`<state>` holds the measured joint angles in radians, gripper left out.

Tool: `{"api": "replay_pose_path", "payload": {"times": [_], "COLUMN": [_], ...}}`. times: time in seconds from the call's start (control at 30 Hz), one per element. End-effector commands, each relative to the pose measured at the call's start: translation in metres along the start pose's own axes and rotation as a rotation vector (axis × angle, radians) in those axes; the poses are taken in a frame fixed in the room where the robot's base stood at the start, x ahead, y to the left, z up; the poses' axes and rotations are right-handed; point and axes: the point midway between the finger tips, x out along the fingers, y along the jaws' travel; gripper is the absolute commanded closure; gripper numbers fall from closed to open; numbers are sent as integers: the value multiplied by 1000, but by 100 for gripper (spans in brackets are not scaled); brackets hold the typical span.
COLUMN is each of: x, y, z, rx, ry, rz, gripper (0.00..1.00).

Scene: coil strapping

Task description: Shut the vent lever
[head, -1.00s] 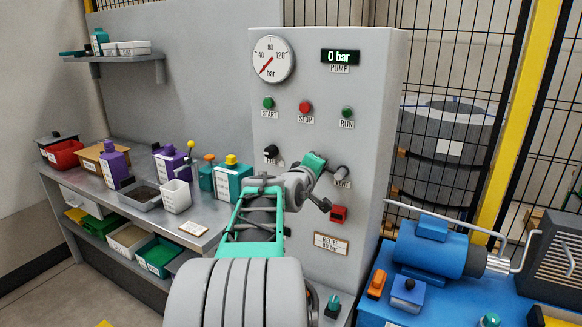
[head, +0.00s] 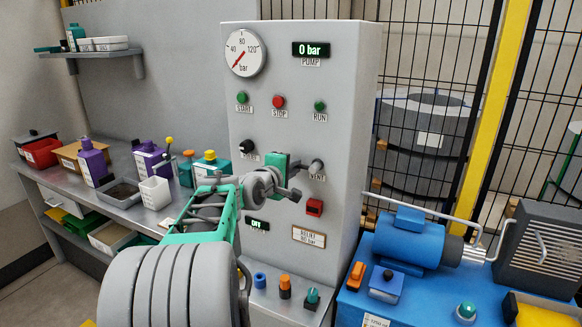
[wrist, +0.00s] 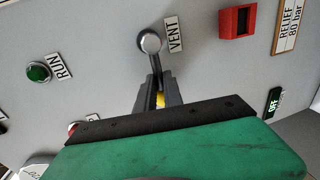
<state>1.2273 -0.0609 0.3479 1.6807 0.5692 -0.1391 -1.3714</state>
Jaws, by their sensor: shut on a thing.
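The vent lever (head: 317,164) is a grey lever on the upright grey control panel (head: 345,110), just above the VENT label (head: 317,177). In the wrist view the lever (wrist: 150,43) shows a round grey end, and its arm runs down between my fingers. My gripper (wrist: 160,92) is shut on the lever, with a bit of yellow showing between the fingers. In the head view my gripper (head: 296,180) is to the left of the round end, close to the panel face. The fingers partly hide the lever's far end.
A red block (head: 314,207) and a RELIEF 80 bar plate (head: 308,237) sit below the lever. The gauge (head: 245,52) is at its low end and the pump display (head: 312,49) reads 0 bar. A blue motor bench (head: 400,290) stands to the right.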

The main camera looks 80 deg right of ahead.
Motion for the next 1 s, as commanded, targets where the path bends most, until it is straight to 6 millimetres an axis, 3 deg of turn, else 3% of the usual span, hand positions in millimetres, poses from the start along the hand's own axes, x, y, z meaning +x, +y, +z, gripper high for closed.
{"api": "replay_pose_path", "payload": {"times": [0.1,0.13,0.37,0.67,1.0], "x": [-1,-1,-1,-5,-68], "y": [5,5,2,0,0], "z": [-4,-4,-4,-1,-4], "rx": [3,3,1,1,1], "ry": [10,10,9,3,9], "rz": [9,9,4,2,4], "gripper": [100,86,67,67,67]}}
